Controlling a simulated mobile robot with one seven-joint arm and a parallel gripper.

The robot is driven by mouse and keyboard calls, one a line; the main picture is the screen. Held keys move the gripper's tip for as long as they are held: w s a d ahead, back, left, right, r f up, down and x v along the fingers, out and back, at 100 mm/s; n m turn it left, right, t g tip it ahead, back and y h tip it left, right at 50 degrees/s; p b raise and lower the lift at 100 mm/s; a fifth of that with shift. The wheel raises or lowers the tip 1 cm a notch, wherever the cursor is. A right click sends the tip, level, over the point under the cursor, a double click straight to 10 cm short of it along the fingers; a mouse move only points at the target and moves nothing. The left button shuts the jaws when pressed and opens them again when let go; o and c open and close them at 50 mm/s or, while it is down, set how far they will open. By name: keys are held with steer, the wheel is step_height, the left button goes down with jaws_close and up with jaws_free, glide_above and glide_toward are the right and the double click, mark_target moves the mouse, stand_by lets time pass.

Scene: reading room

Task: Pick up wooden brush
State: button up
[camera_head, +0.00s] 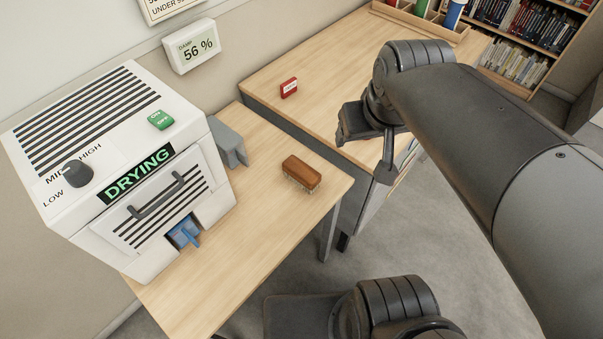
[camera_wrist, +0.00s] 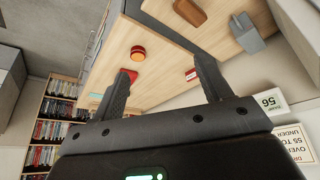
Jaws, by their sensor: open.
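The wooden brush (camera_head: 302,173) lies on the light wood table (camera_head: 268,225), brown back up with pale bristles beneath, right of the drying machine. Its brown body (camera_wrist: 189,11) also shows at the top edge of the wrist view, partly cut off. My gripper (camera_head: 364,155) is open and empty, to the right of the brush and apart from it, over the edge of the adjoining desk. In the wrist view my gripper (camera_wrist: 165,66) has its two fingers spread wide, with the brush beyond them.
The white drying machine (camera_head: 118,150) fills the left of the table. A grey holder (camera_head: 229,142) stands beside it, behind the brush. Bookshelves (camera_head: 515,62) stand at back right. The table around the brush is clear.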

steer(key=w+a+f+n+g, duration=0.3)
steer(key=w+a+f+n, duration=0.15)
steer(key=w+f, duration=0.45)
steer(key=n+g, duration=0.2)
steer(key=n, duration=0.1)
glide_toward(301, 168)
step_height(301, 168, down, 5)
steer(key=shift+a+f, duration=0.1)
steer(key=shift+f, duration=0.1)
steer(key=shift+s+f, duration=0.15)
steer(key=shift+f, duration=2.55)
steer(key=shift+c, duration=0.5)
steer(key=c, duration=1)
steer(key=shift+c, duration=0.2)
steer(key=shift+r, duration=0.2)
